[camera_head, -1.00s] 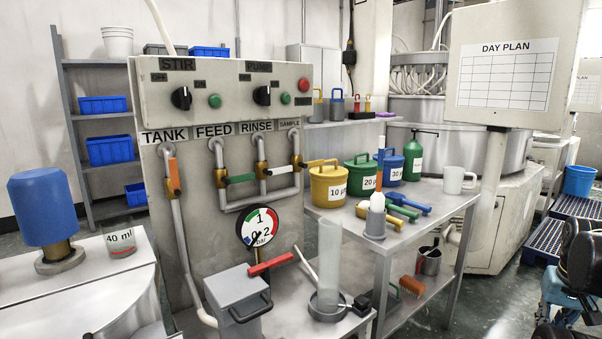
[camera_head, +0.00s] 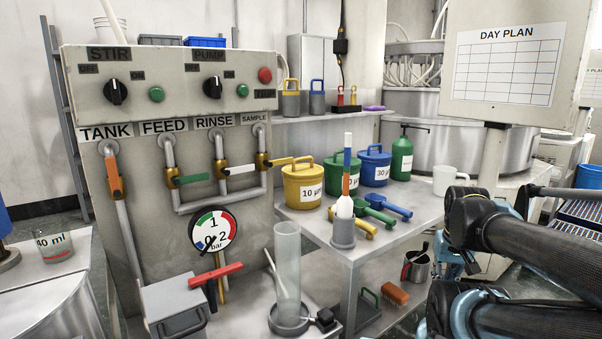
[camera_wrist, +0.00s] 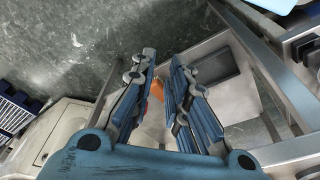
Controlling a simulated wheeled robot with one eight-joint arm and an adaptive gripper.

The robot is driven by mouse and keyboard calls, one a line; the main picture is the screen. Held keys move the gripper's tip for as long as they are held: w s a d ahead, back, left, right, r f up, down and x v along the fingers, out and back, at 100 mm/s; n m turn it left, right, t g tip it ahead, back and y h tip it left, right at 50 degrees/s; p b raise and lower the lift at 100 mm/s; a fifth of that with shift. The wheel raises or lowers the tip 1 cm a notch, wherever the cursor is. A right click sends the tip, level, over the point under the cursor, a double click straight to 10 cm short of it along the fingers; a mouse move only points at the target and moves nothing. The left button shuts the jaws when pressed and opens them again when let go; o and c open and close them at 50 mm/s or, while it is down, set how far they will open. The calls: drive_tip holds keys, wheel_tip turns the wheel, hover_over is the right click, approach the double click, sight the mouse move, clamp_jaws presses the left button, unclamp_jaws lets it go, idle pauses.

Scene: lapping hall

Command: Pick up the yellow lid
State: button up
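The yellow lid (camera_head: 303,169) sits on the yellow tub (camera_head: 303,193) labelled 10 µm, on the grey table beside the panel. Its loop handle (camera_head: 293,160) stands up on top, close to the end of a yellow valve lever. The lid is not recognisable in the wrist view. My gripper (camera_wrist: 164,62) shows in the wrist view with its two blue fingers apart and nothing held between them. It points down past the table's frame, with floor and a lower shelf beyond.
Green (camera_head: 350,165) and blue (camera_head: 374,170) tubs stand right of the yellow one. A green bottle (camera_head: 402,158) and white mug (camera_head: 447,181) stand further right. A glass cylinder (camera_head: 287,270) rises nearer.

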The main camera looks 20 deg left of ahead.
drive_tip(key=w+a+r+m+t+y, duration=0.1)
drive_tip(key=w+a+r+m+y, duration=0.15)
drive_tip(key=w+a+r, duration=0.8)
drive_tip(key=w+a+r+m+t+y, duration=0.1)
drive_tip(key=w+a+r+m, duration=0.2)
drive_tip(key=w+a+r, duration=0.8)
drive_tip(key=a+r+m+y, duration=0.1)
drive_tip(key=a+r, duration=0.6)
drive_tip(key=a, duration=0.3)
drive_tip(key=a+r+m+y, duration=0.1)
drive_tip(key=a+r+m, duration=0.1)
drive_tip(key=a+r, duration=0.6)
approach(296, 159)
drive_tip(key=x, duration=0.4)
drive_tip(key=shift+w+a, duration=0.1)
drive_tip(key=shift+a, duration=0.25)
drive_tip(key=shift+x, duration=3.3)
drive_tip(key=shift+d+f, duration=0.1)
drive_tip(key=shift+d, duration=0.15)
clamp_jaws()
